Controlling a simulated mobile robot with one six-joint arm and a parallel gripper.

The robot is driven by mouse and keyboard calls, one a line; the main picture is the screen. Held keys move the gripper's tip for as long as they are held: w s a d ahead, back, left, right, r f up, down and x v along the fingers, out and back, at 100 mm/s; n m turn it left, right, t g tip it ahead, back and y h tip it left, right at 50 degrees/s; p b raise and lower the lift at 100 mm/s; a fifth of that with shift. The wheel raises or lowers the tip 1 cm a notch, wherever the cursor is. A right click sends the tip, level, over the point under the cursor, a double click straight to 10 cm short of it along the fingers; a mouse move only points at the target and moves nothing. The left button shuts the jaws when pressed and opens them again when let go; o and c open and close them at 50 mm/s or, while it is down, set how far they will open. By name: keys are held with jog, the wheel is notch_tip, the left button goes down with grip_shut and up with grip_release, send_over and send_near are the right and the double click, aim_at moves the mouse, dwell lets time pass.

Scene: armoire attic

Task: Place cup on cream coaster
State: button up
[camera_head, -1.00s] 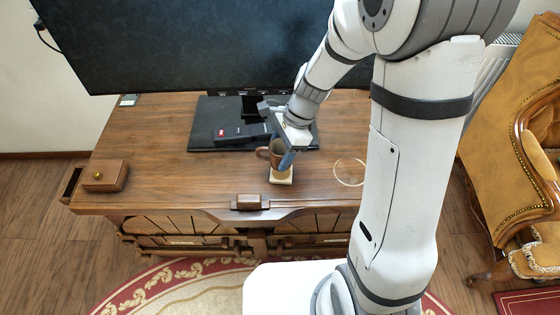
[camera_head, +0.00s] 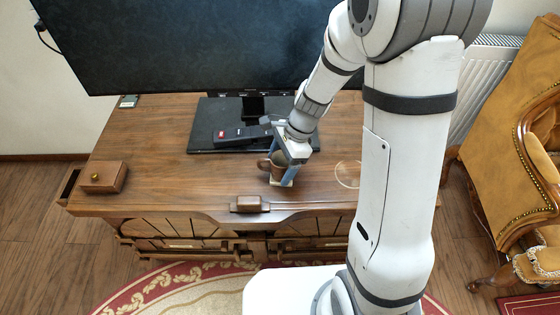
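The brown cup (camera_head: 278,172) stands upright near the front middle of the wooden table, with its handle to the left.
A round, thin-rimmed ring or disc (camera_head: 348,174) lies right of the cup. A black monitor base (camera_head: 205,140) with a dark remote-like object (camera_head: 243,134) is behind. A small wooden box (camera_head: 103,176) sits at left. The table's left middle is clear.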

jog(key=shift+w+d+r, duration=0.1)
jog(key=shift+r, duration=0.35)
jog(key=p+v, duration=0.4)
jog(key=v, duration=0.7)
jog(key=s+d+r+n+t+h, duration=0.1)
jog(key=s+d+r+n+h, duration=0.1)
jog(key=s+n, duration=0.4)
jog(key=s+d+r+n+t+h, duration=0.2)
jog(key=s+d+r+n, duration=0.3)
jog(key=s+d+n, duration=0.1)
jog(key=shift+s+d+n, duration=0.2)
jog(key=shift+s+n, duration=0.55)
jog(key=shift+n, duration=0.45)
jog(key=shift+r, duration=0.25)
